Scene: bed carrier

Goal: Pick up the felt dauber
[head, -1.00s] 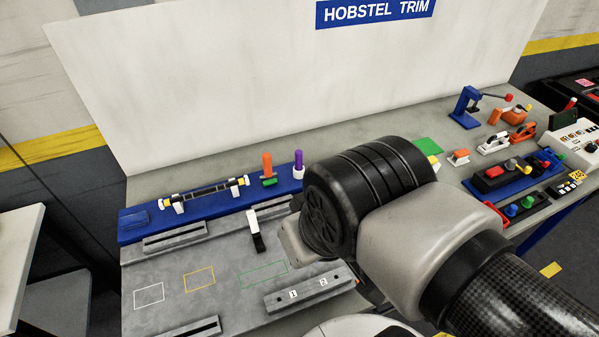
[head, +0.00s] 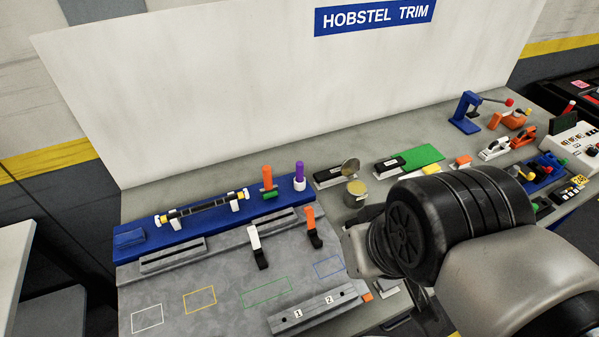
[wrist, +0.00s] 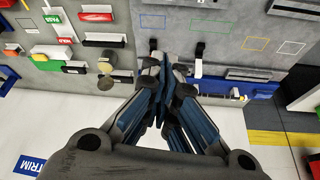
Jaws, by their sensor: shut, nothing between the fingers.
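I cannot tell for sure which item is the felt dauber. An upright orange-handled tool (head: 267,178) with a green part below and an upright purple tool (head: 299,172) with a white collar stand on the blue rack (head: 160,236). My gripper (wrist: 161,60) is shut and empty in the wrist view, over the workbench and not touching anything that I can make out. In the head view my arm's wrist hides the fingers.
A round tin (head: 355,194) and a black block (head: 328,176) stand right of the rack. The grey fixture plate (head: 215,275) carries a white-handled clamp (head: 256,242) and an orange-handled clamp (head: 312,226). More tools crowd the right side. A tall white panel (head: 220,90) stands behind.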

